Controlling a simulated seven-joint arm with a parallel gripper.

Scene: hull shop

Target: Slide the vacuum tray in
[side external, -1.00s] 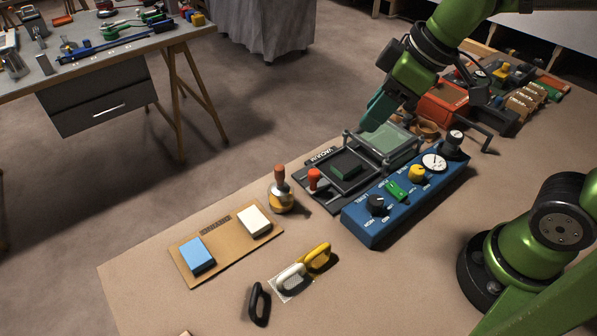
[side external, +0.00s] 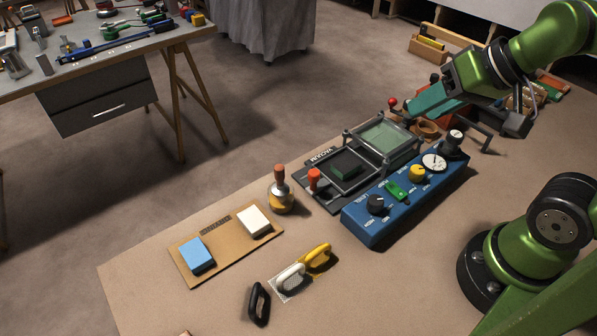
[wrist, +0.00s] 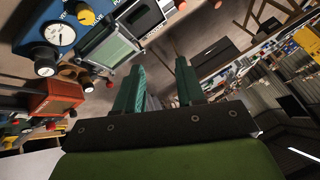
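The vacuum tray (side external: 325,189) is a dark flat tray with a "VACUUM" label, sticking out to the left of a framed glass window (side external: 383,138). In the wrist view the glass window (wrist: 113,48) is at upper left. My gripper (side external: 408,108) is above and behind the window's right end, away from the tray's knob. Its teal fingers are apart and empty in the wrist view (wrist: 160,85).
A blue control box (side external: 400,205) with gauge and dials stands along the tray's front side. A red-topped lever (side external: 392,103) is close to my fingertips. An orange-handled stamp (side external: 280,190) stands left of the tray.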

